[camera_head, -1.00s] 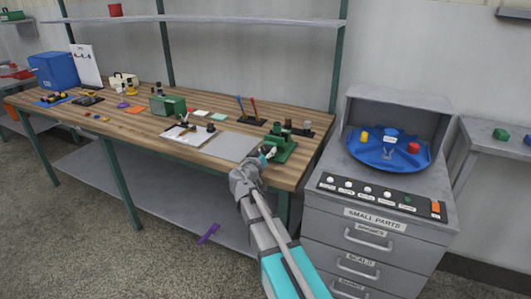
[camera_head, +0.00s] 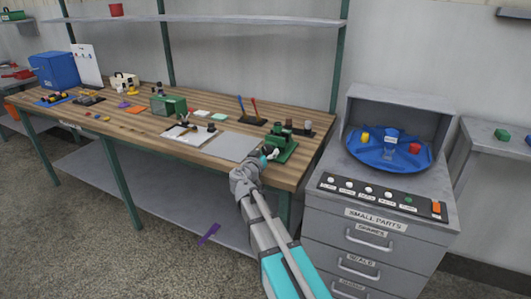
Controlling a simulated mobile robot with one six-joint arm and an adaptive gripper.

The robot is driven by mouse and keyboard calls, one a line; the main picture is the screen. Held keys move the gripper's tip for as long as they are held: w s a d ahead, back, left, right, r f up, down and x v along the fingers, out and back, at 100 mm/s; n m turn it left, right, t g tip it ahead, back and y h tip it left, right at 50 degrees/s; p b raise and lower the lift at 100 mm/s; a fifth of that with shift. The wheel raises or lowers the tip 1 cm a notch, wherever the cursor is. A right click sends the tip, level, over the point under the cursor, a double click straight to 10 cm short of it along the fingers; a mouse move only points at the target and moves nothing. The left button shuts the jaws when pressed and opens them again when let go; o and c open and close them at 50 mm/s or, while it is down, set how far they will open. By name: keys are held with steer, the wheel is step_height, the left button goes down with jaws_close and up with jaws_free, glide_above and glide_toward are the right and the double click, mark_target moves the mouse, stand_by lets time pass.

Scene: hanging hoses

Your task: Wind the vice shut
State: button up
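A green vice (camera_head: 283,149) stands on the right front corner of the wooden workbench (camera_head: 190,137). My gripper (camera_head: 267,153) is at the front left side of the vice, over the bench's front edge. My arm reaches up to it from the bottom of the picture. The gripper's tips are small and partly hidden against the vice. I cannot tell whether the fingers are shut on the vice's handle. The handle and the gap between the jaws are too small to make out.
A grey plate (camera_head: 231,147) lies left of the vice. A rack with red and blue tools (camera_head: 249,112) stands behind it. A grey drawer cabinet (camera_head: 375,215) with a blue turntable (camera_head: 388,153) stands right of the bench. A purple item (camera_head: 209,234) lies below.

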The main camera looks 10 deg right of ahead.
steer(key=shift+s, duration=0.1)
stand_by(0.3)
steer(key=shift+s+a, duration=0.3)
steer(key=shift+s, duration=0.15)
steer(key=v, duration=1)
steer(key=shift+s+a, duration=0.25)
steer(key=shift+a, duration=0.05)
